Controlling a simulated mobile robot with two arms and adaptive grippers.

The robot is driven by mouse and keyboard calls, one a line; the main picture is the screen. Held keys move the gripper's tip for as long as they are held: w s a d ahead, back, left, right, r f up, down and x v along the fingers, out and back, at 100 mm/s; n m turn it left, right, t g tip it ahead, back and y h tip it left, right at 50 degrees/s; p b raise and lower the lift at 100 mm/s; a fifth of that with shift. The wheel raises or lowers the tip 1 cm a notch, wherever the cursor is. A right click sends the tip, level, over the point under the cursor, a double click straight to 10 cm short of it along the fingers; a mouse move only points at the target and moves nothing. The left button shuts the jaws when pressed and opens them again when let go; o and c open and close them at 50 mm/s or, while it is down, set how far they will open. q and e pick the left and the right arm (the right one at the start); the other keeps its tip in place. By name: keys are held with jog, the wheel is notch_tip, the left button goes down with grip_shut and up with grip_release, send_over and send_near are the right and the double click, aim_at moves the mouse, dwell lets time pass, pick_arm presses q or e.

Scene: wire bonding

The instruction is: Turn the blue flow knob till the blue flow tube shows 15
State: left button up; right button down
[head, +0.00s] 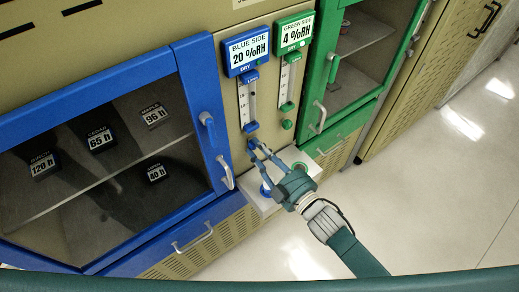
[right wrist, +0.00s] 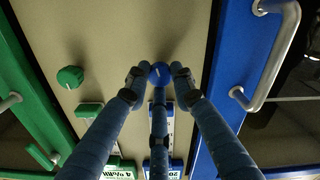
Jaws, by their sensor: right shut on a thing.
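The blue flow knob (right wrist: 160,71) sits on the beige panel between the two cabinets. My right gripper (right wrist: 158,74) is shut on it, with fingertips on both sides of the knob; in the head view the same gripper (head: 255,149) reaches the panel below the blue tube. The blue flow tube (head: 248,104) stands upright above the knob, under the blue sign (head: 248,52) reading "BLUE SIDE 20 %RH". The tube's scale is too small to read the float level. My left gripper is not in view.
The green flow tube (head: 288,82) and green knob (head: 287,124) are just to the right. A white shelf (head: 306,159) with a blue and a green round button juts out below. The blue cabinet handle (head: 226,172) is close by on the left.

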jog(key=shift+f+n, duration=0.2)
jog(key=shift+n, duration=0.5)
jog(key=c, duration=1.5)
grip_release()
jog(key=shift+r, duration=0.1)
jog(key=v, duration=1.2)
